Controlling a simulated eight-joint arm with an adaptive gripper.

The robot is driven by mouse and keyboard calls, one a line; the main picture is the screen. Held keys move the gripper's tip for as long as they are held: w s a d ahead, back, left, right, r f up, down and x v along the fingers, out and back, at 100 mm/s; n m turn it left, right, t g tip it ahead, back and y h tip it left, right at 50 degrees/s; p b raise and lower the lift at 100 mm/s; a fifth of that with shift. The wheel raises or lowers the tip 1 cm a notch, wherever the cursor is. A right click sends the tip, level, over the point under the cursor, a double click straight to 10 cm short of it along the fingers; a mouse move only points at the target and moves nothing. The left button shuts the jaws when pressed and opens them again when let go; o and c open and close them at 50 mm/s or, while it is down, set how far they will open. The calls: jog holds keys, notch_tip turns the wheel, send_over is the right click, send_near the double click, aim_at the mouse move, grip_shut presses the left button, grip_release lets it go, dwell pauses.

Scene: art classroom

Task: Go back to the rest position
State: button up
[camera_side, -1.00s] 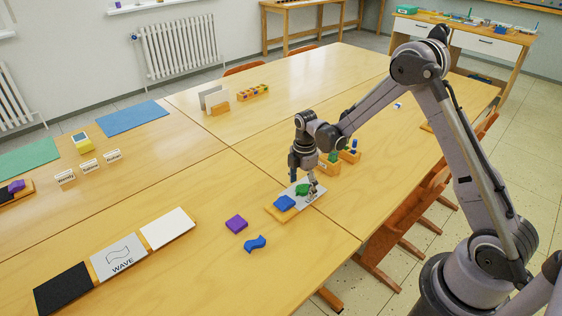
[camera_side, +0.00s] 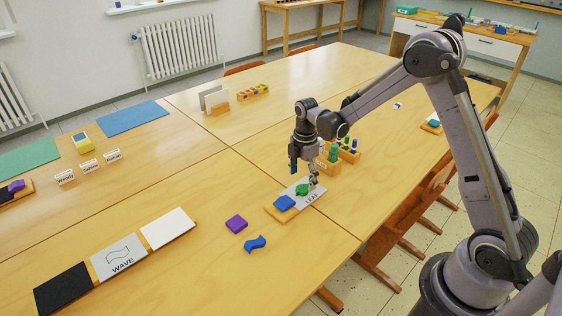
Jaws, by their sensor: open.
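My gripper (camera_side: 313,181) is open, fingers pointing down, just above the far end of a wooden board with a grey card (camera_side: 308,196) lettered LEAF. A green leaf piece (camera_side: 302,189) lies on the card, just left of my fingertips and apart from them as far as I can tell. The gap between the fingers is too small to see clearly.
A purple block (camera_side: 236,224) and a blue wavy piece (camera_side: 255,244) lie loose on the table. The WAVE board (camera_side: 119,257) is at front left. Wooden holders with green and blue pegs (camera_side: 347,150) stand close behind my gripper.

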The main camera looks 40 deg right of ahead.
jog(key=shift+r, duration=1.25)
jog(key=shift+r, duration=0.2)
jog(key=s+a+r+m+t, duration=0.35)
jog(key=s+r+m, duration=0.45)
jog(key=r, duration=0.5)
jog(key=s+a+r+m+t, duration=0.2)
jog(key=s+a+m+t, duration=0.1)
jog(key=s+m, duration=0.5)
jog(key=shift+s+a+r+t, duration=0.2)
jog(key=shift+s+a+t, duration=0.3)
jog(key=shift+s, duration=1)
jog(key=shift+a, duration=0.1)
